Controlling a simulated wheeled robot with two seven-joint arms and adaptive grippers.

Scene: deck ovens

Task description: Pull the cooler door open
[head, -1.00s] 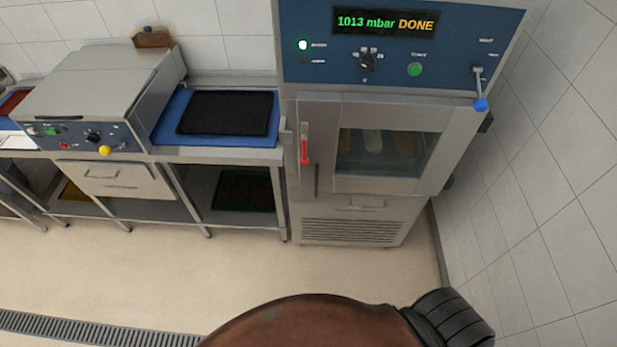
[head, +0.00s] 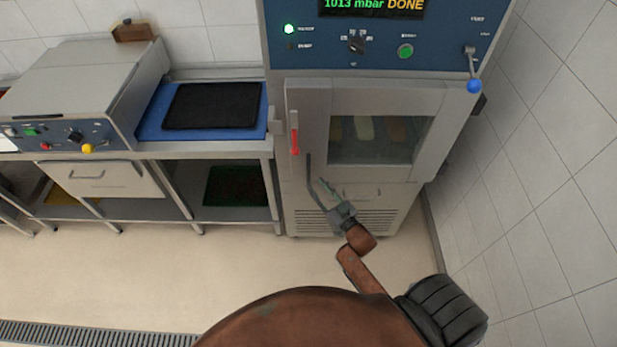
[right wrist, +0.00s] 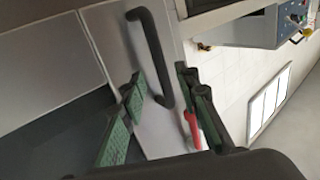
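The cooler door (head: 373,170) is a grey metal door with a dark window, and it looks shut. Its dark bar handle (head: 309,166) stands upright at the left edge of the door. My right gripper (head: 318,184) is open at the handle's lower end. In the right wrist view, the handle (right wrist: 153,50) runs between the green-padded fingers of the open gripper (right wrist: 159,80). I see no finger closed on the handle, and cannot tell whether either touches it. My left gripper is not in view.
A red piece (head: 294,134) sits on the cooler's frame left of the handle. A control panel with a blue-knobbed lever (head: 474,86) is above the door. A steel bench with a blue tray (head: 150,122) adjoins on the left; a tiled wall is close on the right. The floor in front is clear.

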